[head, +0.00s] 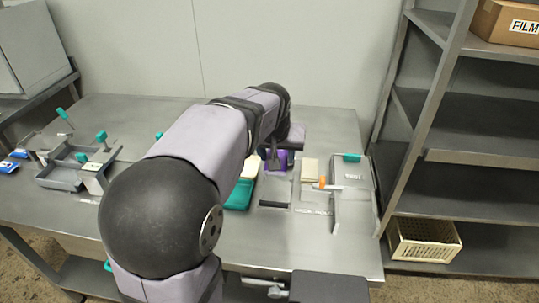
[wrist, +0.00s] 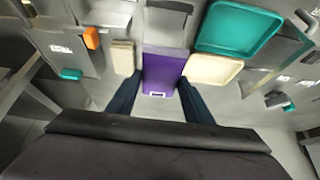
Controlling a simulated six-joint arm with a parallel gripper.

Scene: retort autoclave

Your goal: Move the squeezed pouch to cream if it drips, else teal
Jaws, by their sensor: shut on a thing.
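My gripper (wrist: 160,82) is shut on a purple pouch (wrist: 164,62), with one dark finger at each side of it in the wrist view. The pouch is flat and rectangular, with a small white mark at its near end. In the head view the purple pouch (head: 283,157) shows partly behind my wrist, towards the back of the table. A teal tray (wrist: 237,28) and a smaller cream tray (wrist: 214,70) lie beside the pouch. In the head view, the teal tray (head: 238,197) and cream tray (head: 251,166) are partly hidden by my arm. I cannot tell whether the pouch drips.
A cream block (head: 310,169), an orange part (head: 322,182) and a grey fixture (head: 352,195) with a teal handle stand to the right. Grey bins (head: 62,174) with teal knobs are at the left. A shelf rack (head: 470,140) borders the table's right side.

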